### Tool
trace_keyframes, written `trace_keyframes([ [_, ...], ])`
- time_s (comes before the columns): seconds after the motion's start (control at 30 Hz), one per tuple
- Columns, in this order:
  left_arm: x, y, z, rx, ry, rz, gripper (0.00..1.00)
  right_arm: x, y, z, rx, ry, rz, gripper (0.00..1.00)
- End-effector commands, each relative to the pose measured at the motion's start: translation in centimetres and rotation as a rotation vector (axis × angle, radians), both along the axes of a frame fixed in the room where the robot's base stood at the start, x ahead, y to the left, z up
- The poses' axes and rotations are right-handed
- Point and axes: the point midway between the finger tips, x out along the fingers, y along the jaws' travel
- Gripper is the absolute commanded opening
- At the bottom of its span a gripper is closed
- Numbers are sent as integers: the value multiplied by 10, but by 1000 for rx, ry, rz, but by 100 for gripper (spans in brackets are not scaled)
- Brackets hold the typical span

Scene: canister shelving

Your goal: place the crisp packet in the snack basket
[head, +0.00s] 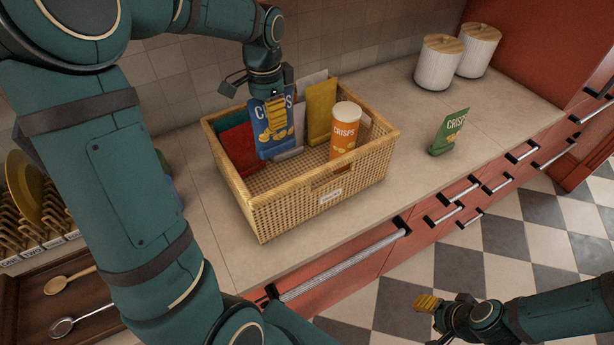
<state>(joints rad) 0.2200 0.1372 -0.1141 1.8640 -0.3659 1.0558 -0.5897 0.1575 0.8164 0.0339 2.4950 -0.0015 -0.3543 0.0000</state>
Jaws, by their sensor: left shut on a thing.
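A blue crisp packet (263,146) stands upright inside the wicker snack basket (263,220), towards its left half. My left gripper (274,118) is shut on this packet from above, with a yellow finger pad across its front. The packet's lower end is down among the basket's contents; whether it touches the floor of the basket I cannot tell. A green crisp packet (449,132) stands on the counter to the right of the basket. My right gripper (432,322) is low at the right, over the floor, with its fingers apart and nothing between them.
The basket also holds a crisps tube (344,135), a yellow packet (320,112) and a red packet (238,148). Two white canisters (438,64) with wooden lids stand at the back right. A plate rack and spoon tray (60,300) are at the left. The counter right of the basket is mostly clear.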

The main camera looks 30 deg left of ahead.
Motion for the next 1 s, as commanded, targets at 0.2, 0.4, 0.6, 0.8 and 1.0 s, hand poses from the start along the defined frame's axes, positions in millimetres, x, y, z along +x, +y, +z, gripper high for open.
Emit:
trace_keyframes([
  [0.2,0,0,-61,0,-1,0,12,-1,0,-39,-3,2,-6,47],
  [0.4,0,0,-85,0,-1,-1,12,0,1,-49,-6,0,-6,47],
  [0.6,0,0,-120,0,0,-1,12,0,1,-51,-6,0,-7,47],
  [0.8,0,0,-139,1,-3,-1,12,0,1,-52,-6,0,-7,47],
  [1.0,0,0,-159,0,0,0,12,0,1,-53,-6,0,-7,47],
])
